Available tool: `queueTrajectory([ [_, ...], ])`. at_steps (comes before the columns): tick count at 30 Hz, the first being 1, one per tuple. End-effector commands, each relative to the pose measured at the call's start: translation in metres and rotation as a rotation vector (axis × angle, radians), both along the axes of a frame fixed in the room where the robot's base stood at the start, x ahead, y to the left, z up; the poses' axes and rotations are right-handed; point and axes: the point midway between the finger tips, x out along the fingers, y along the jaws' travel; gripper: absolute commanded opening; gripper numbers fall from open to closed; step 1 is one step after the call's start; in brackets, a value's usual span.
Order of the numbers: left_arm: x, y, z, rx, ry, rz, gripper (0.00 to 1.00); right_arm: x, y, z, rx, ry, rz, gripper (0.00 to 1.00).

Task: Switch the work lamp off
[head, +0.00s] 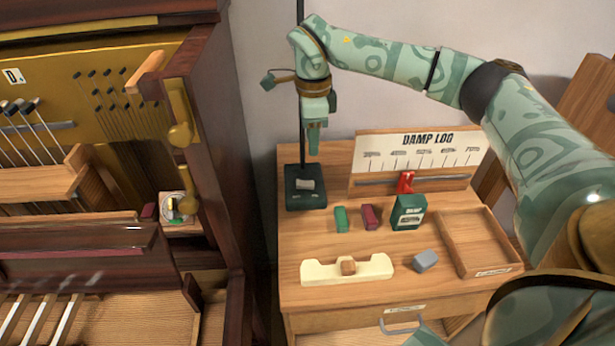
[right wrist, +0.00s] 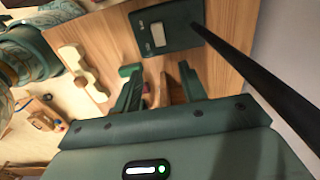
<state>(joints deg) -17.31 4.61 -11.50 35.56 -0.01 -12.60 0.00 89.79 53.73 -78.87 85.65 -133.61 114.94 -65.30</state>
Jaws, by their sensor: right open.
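The work lamp stands at the back left of the wooden cabinet top, with a dark square base (head: 292,200) and a thin black post (head: 301,80). A pale rocker switch (head: 305,184) sits on the base. In the right wrist view, the base (right wrist: 180,18), the switch (right wrist: 158,37) and the slanting post (right wrist: 265,85) show; small marks beside the switch are too small to read. My right gripper (head: 314,145) points down above the base, close to the post, apart from the switch. Its fingers (right wrist: 160,84) are open and empty. My left gripper is not in view.
A green block (head: 341,219), a maroon block (head: 371,217) and a dark green box (head: 409,213) stand right of the lamp. The damp log board (head: 415,155) is behind them. A cream holder (head: 320,273), grey block (head: 425,260) and wooden tray (head: 497,250) are nearer. The piano (head: 215,130) stands left.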

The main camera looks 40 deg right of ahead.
Motion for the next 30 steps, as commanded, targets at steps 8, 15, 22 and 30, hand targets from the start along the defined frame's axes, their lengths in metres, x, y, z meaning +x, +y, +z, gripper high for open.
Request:
queueTrajectory([
  [8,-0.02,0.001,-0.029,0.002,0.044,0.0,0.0,0.0,0.001,-0.081,0.001,0.009,0.0,0.42],
  [15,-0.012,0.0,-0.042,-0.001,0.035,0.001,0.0,0.0,0.001,-0.116,0.001,0.004,0.0,0.42],
  [22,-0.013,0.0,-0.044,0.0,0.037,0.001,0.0,0.0,0.001,-0.123,0.001,0.001,0.0,0.42],
  [30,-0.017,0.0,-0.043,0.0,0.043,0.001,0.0,0.0,0.001,-0.122,0.001,0.0,0.0,0.17],
])
